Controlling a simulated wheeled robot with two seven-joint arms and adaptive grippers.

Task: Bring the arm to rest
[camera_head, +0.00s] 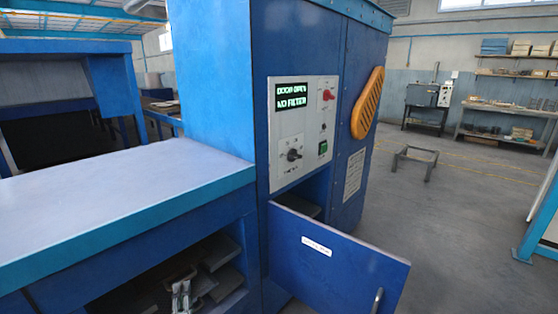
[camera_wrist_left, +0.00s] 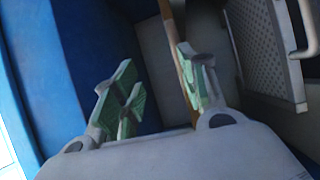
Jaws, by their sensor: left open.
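My left gripper (camera_head: 181,296) shows at the bottom edge of the head view, in front of the dark opening under the blue bench. In the left wrist view the gripper (camera_wrist_left: 155,62) is open, with its two green-padded fingers apart. I see nothing held between them. A blue surface lies to the left of the fingers there, and a grey surface with a brown strip lies beyond them. My right gripper is in neither view.
The blue machine's door (camera_head: 335,255) stands open at the lower right. Its display (camera_head: 291,95) reads "DOOR OPEN" and "NO FILTER". Grey plates (camera_head: 220,253) lie in the bench opening. A perforated metal piece with a handle (camera_wrist_left: 268,45) is close to the right finger.

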